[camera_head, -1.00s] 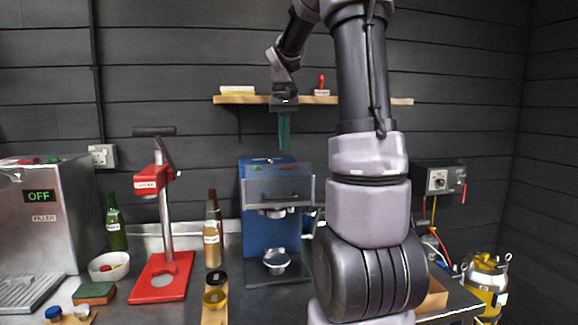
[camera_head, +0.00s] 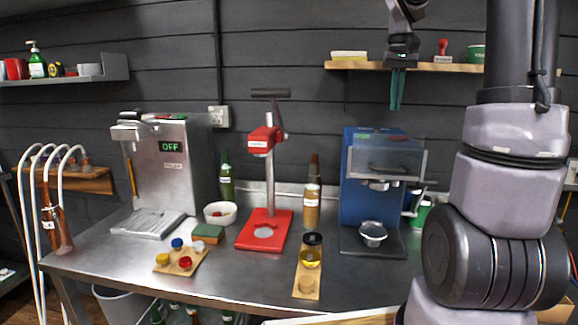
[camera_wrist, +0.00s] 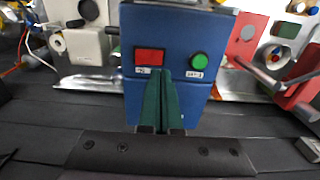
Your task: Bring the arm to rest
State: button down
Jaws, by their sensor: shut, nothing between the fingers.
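My gripper (camera_head: 397,90) hangs with its green fingers pointing down, in front of the wall shelf and above the blue machine (camera_head: 354,190). The fingers are shut together with nothing between them. The wrist view shows the closed green fingers (camera_wrist: 160,102) in front of the blue machine's panel (camera_wrist: 190,45), which has a red display and a green button. My arm rises at the right of the head view and hides part of the bench and wall there.
A red capper (camera_head: 265,225), a steel machine marked OFF (camera_head: 165,165), bottles, a white bowl (camera_head: 221,213) and a board with coloured caps (camera_head: 181,262) stand on the steel bench (camera_head: 110,250). The wall shelf (camera_head: 350,65) is close behind my gripper. White hoses hang at the left.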

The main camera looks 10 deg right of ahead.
jog(key=s+a+t+y, duration=0.1)
jog(key=s+a+t, duration=0.2)
jog(key=s+a, duration=0.3)
jog(key=s+a+f+m+t+y, duration=0.1)
jog(key=s+a+t, duration=0.3)
jog(key=s, duration=0.9)
jog(key=a, duration=0.2)
jog(key=shift+a+f, duration=0.25)
jog(key=shift+a, duration=0.05)
